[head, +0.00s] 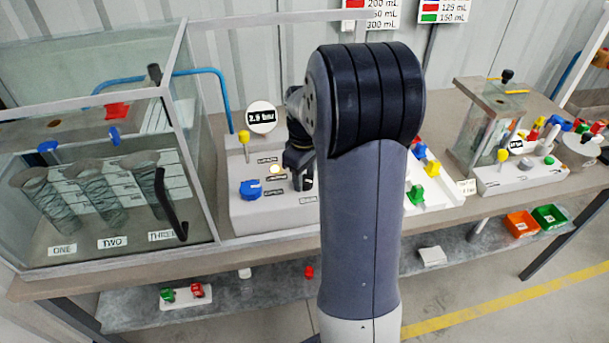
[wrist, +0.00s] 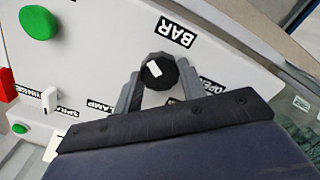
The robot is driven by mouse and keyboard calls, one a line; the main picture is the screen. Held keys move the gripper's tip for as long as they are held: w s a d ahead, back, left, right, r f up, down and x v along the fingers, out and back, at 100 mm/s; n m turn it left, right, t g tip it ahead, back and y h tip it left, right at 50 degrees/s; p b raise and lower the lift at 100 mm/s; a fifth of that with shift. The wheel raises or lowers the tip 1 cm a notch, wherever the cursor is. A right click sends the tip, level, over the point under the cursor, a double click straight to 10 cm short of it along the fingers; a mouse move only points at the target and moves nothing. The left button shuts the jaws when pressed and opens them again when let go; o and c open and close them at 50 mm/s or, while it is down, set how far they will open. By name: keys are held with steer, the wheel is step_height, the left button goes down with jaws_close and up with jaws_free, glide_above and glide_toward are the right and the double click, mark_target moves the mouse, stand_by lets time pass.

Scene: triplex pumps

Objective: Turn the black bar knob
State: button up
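The black bar knob (wrist: 158,68) has a white mark on its top and sits on a white panel beside a BAR label (wrist: 174,32) in the wrist view. My gripper (wrist: 160,78) has its two grey fingers on opposite sides of the knob, with no clear gap on either side, so it looks shut on it. In the head view my gripper (head: 298,160) is over the right part of the grey console (head: 260,212), with the dark knob (head: 307,183) partly hidden beside it. A round gauge sign (head: 262,117) behind reads about 2.0 bar.
A blue knob (head: 251,189), a yellow lever (head: 244,137) and a lit button (head: 275,169) are on the same console. A glass tank (head: 190,160) stands close to its left. A green button (wrist: 38,22) shows in the wrist view. My arm hides the bench's middle.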

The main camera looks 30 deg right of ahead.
steer(key=c, duration=0.5)
steer(key=shift+o, duration=0.2)
steer(key=shift+m, duration=0.3)
steer(key=m, duration=0.4)
steer(key=shift+p, duration=0.3)
steer(key=m, duration=0.5)
steer(key=o, duration=1)
